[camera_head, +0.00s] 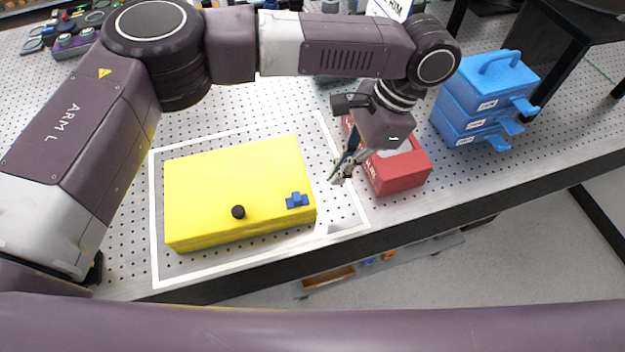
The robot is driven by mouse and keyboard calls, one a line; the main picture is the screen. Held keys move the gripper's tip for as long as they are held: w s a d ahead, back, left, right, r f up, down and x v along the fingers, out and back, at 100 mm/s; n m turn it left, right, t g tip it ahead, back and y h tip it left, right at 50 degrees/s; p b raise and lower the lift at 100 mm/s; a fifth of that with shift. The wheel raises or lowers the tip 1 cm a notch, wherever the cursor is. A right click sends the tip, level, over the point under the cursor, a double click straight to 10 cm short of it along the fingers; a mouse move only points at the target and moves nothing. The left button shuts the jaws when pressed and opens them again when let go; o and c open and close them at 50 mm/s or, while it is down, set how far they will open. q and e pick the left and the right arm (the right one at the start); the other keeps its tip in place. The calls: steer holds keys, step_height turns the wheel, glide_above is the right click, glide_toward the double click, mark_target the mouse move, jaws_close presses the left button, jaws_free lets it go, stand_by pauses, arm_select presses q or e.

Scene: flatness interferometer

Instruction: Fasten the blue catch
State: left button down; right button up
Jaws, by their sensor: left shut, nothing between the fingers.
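A blue catch (297,201) sits on top of a yellow box (220,185), near its front right corner. The box looks closed and lies on the perforated table inside a white outline. I cannot tell from here whether the catch is fastened. My left gripper (337,180) is shut and empty. Its fingertips point down, to the right of the box and apart from the catch. My right gripper is not in view.
A black knob (238,212) stands on the yellow box near its front edge. A red bin (402,172) stands right behind my left gripper. Blue stacked drawers (485,100) stand further right. The table's front edge (400,222) runs close in front of the box.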

mark_target(287, 203)
arm_select(q)
steer(key=a+f+p, duration=0.1)
steer(key=a, duration=0.1)
steer(key=s+a+f+p, duration=0.1)
steer(key=shift+a+f, duration=0.35)
steer(key=shift+f, duration=0.05)
steer(key=shift+s+a+f+p, duration=0.1)
steer(key=shift+s+a+p, duration=0.25)
steer(key=shift+a, duration=0.4)
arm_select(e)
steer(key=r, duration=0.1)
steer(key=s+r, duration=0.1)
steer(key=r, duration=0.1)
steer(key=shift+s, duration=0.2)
arm_select(q)
steer(key=shift+w+d, duration=0.1)
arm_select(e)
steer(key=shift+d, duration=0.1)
arm_select(q)
steer(key=shift+a+p, duration=0.3)
steer(key=shift+a, duration=0.05)
steer(key=a+p, duration=0.1)
steer(key=s+a, duration=0.1)
steer(key=a, duration=0.1)
steer(key=shift+a+p, duration=0.1)
steer(key=shift+p, duration=0.3)
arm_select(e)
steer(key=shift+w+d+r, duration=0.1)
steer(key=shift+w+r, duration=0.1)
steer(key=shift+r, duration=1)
